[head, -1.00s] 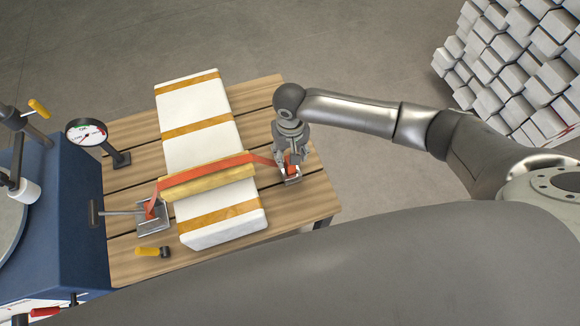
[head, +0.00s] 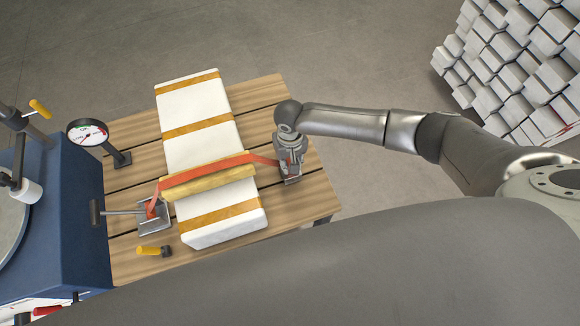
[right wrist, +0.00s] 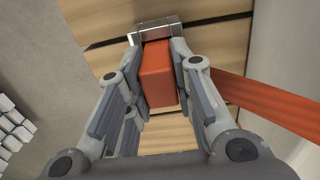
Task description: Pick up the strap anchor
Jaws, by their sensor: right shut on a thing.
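The strap anchor is at the right end of the orange strap (head: 208,172), on the wooden table. In the right wrist view its orange block (right wrist: 158,76) stands between my right gripper's fingers, with a metal bracket (right wrist: 156,31) beyond it. My right gripper (head: 290,172) is at the table's right side and is shut on the orange block; in the right wrist view the finger pads (right wrist: 160,62) sit on both sides of it. In the head view the gripper hides most of the anchor. My left gripper is not in view.
The strap crosses a yellow bar on a long white wrapped block (head: 195,100) to a metal ratchet bracket (head: 153,222). A gauge (head: 88,132), a yellow-handled tool (head: 152,251) and a blue machine (head: 65,200) stand left. The wooden table (head: 302,205) has bare space at right.

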